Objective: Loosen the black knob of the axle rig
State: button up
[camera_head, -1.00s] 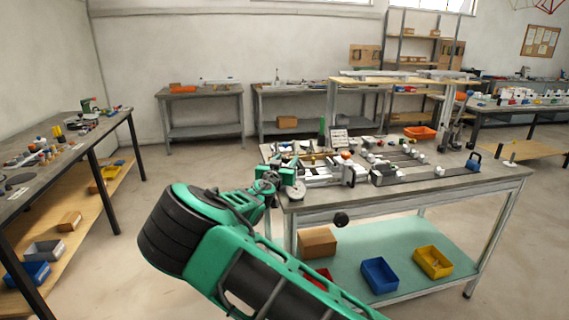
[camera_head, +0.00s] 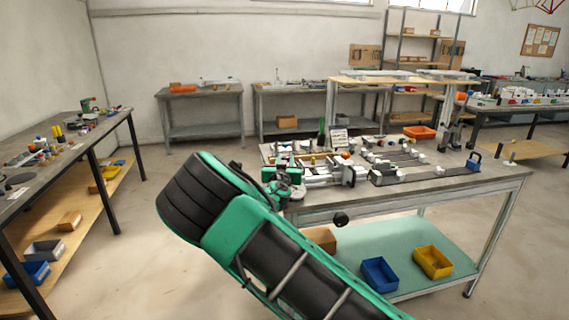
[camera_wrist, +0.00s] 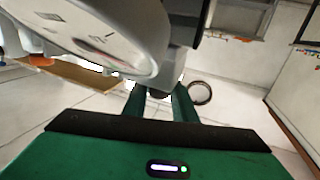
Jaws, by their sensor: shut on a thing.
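My gripper (camera_wrist: 158,98) has its two green fingers closed around a small dark piece, which looks like the black knob (camera_wrist: 158,93), seen only in part in the wrist view. It sits under a large pale rounded part (camera_wrist: 105,42) with a white marked face, which seems to belong to the axle rig. In the head view my gripper (camera_head: 284,184) is at the left front corner of the grey workbench (camera_head: 425,185). The knob cannot be made out there, and my arm covers part of that corner.
Rails and fixtures (camera_head: 330,172) fill the bench top just right of my gripper. A dark ball (camera_head: 341,220) shows below the bench's front edge. Blue (camera_head: 380,275) and yellow (camera_head: 433,262) bins and a cardboard box (camera_head: 321,239) are on the lower shelf. Floor left of the bench is open.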

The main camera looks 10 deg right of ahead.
jog(key=shift+r+n+t+y, duration=0.1)
jog(key=shift+n+t+y, duration=0.15)
jog(key=shift+n+y, duration=0.85)
jog(key=shift+n+t+y, duration=0.25)
jog(key=shift+n+y, duration=0.35)
jog(key=shift+y, duration=1)
jog(key=shift+n+y, duration=1.1)
jog(key=shift+y, duration=0.5)
jog(key=o, duration=1)
jog(key=shift+o, duration=0.2)
jog(key=shift+s, duration=0.1)
jog(key=s, duration=0.3)
jog(key=s+d, duration=0.1)
jog(key=s, duration=0.6)
jog(key=shift+s+d, duration=0.1)
jog(key=shift+d, duration=0.15)
